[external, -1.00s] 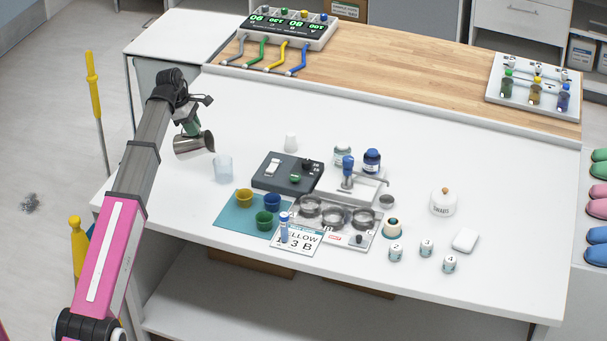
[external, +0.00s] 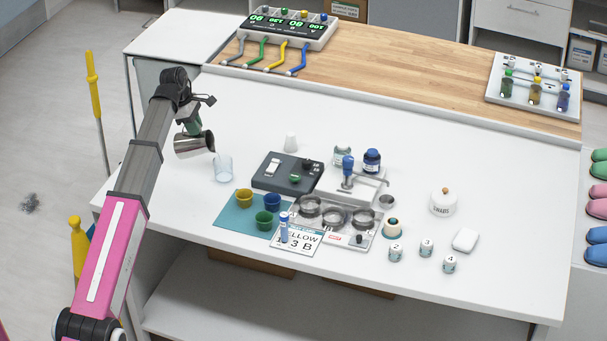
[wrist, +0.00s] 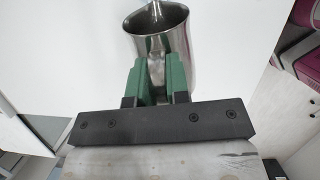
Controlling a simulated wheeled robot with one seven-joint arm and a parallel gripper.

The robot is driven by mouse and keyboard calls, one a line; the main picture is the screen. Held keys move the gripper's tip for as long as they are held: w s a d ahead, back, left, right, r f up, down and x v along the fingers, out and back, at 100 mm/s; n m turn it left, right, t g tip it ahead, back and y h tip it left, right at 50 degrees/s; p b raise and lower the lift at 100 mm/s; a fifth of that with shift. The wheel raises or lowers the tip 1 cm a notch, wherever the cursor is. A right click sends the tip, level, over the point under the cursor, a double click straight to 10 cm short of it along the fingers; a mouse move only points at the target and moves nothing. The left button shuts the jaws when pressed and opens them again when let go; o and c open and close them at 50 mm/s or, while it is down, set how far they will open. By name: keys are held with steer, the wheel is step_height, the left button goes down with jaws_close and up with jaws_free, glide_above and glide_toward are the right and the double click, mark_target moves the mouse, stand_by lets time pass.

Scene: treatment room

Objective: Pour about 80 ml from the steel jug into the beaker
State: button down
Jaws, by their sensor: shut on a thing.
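The steel jug (external: 190,145) is held above the left part of the white table, tilted with its mouth toward the right. My gripper (external: 193,126) is shut on it; in the wrist view the green fingers (wrist: 159,80) close on the jug (wrist: 158,32). The clear beaker (external: 223,169) stands upright on the table, just right of and below the jug's lip. A faint stream seems to show between the lip and the beaker. The liquid level in the beaker is too small to read. The beaker does not show in the wrist view.
A dark scale-like device (external: 268,178) stands right of the beaker. A teal mat (external: 232,218) with yellow, blue and green cups lies in front. A white cone-like item (external: 291,142) stands behind the device. The table behind the beaker is clear.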

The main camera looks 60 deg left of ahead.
mark_target(187, 135)
steer(key=shift+w+d+r+g+y+p, duration=0.3)
steer(key=shift+w+d+g+p, duration=0.15)
steer(key=shift+w, duration=0.2)
stand_by(0.8)
steer(key=shift+w+d+r+g+p, duration=0.15)
steer(key=shift+g+p, duration=0.2)
steer(key=shift+p, duration=0.1)
stand_by(0.5)
steer(key=s+a, duration=0.1)
steer(key=s+f+t, duration=0.1)
steer(key=shift+s+a+t, duration=0.3)
steer(key=shift+a, duration=0.05)
steer(key=shift+s+a+f+t+h+b, duration=0.15)
steer(key=shift+s+a+f+t+h, duration=0.1)
steer(key=shift+s+f+t+h, duration=0.25)
steer(key=shift+s+a+f+t+h+b, duration=0.15)
steer(key=shift+a+f+t+h, duration=0.15)
steer(key=shift+t+h, duration=0.25)
steer(key=shift+s+a+f+t+h, duration=0.1)
steer(key=shift+s+f+t+h, duration=0.1)
steer(key=shift+f+t+h, duration=0.2)
stand_by(0.9)
